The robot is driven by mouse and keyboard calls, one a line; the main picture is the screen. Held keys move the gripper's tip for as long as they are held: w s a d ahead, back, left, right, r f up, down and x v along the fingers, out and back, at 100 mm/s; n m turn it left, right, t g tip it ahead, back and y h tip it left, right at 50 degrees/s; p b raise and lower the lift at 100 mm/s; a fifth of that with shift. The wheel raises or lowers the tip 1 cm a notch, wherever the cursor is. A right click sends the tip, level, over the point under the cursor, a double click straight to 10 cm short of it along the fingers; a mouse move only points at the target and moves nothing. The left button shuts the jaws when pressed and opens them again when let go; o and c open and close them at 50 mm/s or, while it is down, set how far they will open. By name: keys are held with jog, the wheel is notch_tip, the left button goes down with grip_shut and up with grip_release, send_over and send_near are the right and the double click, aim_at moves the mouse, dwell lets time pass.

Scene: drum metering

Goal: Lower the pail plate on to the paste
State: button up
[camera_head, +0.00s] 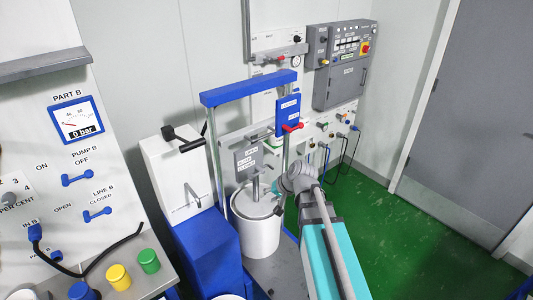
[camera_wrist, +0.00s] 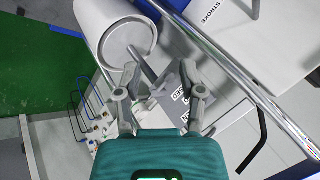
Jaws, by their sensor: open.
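A white pail (camera_head: 262,236) stands under a blue-topped press frame (camera_head: 250,88). A pale round plate (camera_head: 245,208) shows at its mouth, with a grey upright rod (camera_head: 256,188) over it. I cannot tell whether the plate touches the paste, which is hidden. A blue panel with a red-handled lever (camera_head: 292,127) is on the frame's right post. My gripper (camera_head: 279,207) is at the pail's right rim. In the wrist view my gripper (camera_wrist: 157,70) is open, with a grey bar (camera_wrist: 142,62) between or behind its fingers; contact is unclear. The pail (camera_wrist: 112,28) is beyond it.
A grey sign (camera_head: 246,160) with position labels is behind the rod. A white and blue pump unit (camera_head: 178,175) stands left of the pail. Hoses (camera_head: 345,143) hang on the wall panel at right. Green floor (camera_head: 420,225) is clear toward the grey door.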

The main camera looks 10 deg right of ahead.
jog(key=w+d+r+m+t+y, duration=0.2)
jog(key=w+d+r+m+t, duration=0.25)
jog(key=w, duration=0.45)
jog(key=m+t, duration=0.5)
send_near(266, 136)
jog(key=r+v, duration=0.1)
jog(key=v, duration=0.2)
jog(key=shift+s+f+n+g+h+b, duration=0.1)
jog(key=shift+f+n+g+h+b, duration=0.1)
jog(key=shift+n+g+h+b, duration=0.15)
jog(key=b+x, duration=0.3)
jog(key=x, duration=1.1)
jog(key=shift+r, duration=0.2)
jog(key=shift+c, duration=0.2)
grip_shut()
